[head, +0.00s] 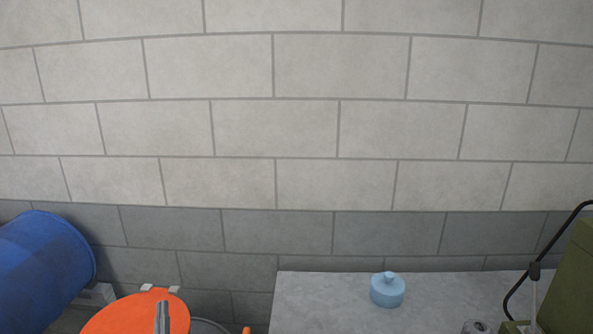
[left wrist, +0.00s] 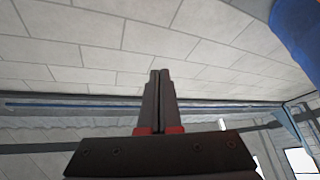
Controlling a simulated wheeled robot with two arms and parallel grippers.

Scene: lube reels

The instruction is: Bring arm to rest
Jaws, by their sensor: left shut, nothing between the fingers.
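My left gripper (left wrist: 160,74) points away from the left wrist camera, with its two dark fingers pressed together and nothing between them. Red patches show at the base of the fingers. In the head view, the grey tip of my left gripper (head: 162,316) rises from the bottom edge in front of an orange round object (head: 120,316). The rest of that arm is out of the picture. My right gripper is in neither view.
A blue drum (head: 45,262) lies tilted at the left. A green container (head: 570,285) and a black curved bar (head: 513,293) are at the right. A pale block wall (head: 300,130) stands behind.

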